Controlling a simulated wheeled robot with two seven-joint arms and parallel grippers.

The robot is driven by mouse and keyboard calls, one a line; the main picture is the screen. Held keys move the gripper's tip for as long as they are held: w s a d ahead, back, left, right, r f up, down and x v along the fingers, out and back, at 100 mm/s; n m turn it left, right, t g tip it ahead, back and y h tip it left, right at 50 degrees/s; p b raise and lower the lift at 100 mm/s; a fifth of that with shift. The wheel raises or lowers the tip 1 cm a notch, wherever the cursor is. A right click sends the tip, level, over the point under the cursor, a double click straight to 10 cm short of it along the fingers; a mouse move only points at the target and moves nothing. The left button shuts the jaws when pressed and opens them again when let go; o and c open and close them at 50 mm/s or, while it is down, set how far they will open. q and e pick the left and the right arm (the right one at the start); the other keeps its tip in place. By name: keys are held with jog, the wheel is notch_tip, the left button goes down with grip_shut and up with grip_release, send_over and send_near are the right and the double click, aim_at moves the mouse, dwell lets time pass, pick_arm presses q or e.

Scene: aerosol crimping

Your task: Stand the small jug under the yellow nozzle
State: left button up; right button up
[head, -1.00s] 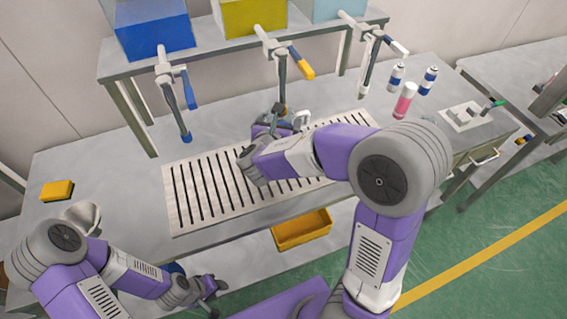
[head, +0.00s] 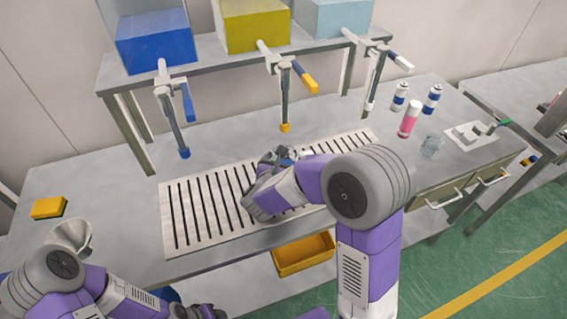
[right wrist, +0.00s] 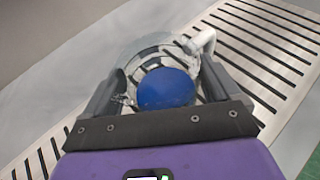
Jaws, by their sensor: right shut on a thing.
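My right gripper (head: 281,158) is shut on the small jug (right wrist: 130,62), low over the slotted grating. In the right wrist view the jug is clear, with a white handle (right wrist: 206,42) on its right and a round blue patch in its middle; I cannot tell what the patch is. In the head view my gripper mostly hides the jug. The yellow nozzle (head: 285,127) hangs just above the gripper in that view. Whether the jug touches the grating is not clear. My left gripper (head: 203,312) is cut off at the bottom edge and its jaws are unclear.
The grating (head: 180,238) lies along the bench. A blue nozzle (head: 184,153) and a white nozzle (head: 369,105) hang on either side. A pink can (head: 409,120), blue-white cans and a clear vessel (head: 432,147) stand right. A yellow block (head: 49,207) lies left.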

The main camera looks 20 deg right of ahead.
jog(key=o, duration=1)
jog(key=shift+f, duration=0.1)
jog(key=shift+c, duration=0.2)
jog(key=shift+s+a+r, duration=0.1)
jog(key=shift+s+r, duration=0.05)
jog(key=shift+r, duration=0.15)
jog(key=p+v, duration=0.2)
jog(key=v, duration=0.9)
jog(key=shift+s+a, duration=0.15)
jog(key=shift+s, duration=0.15)
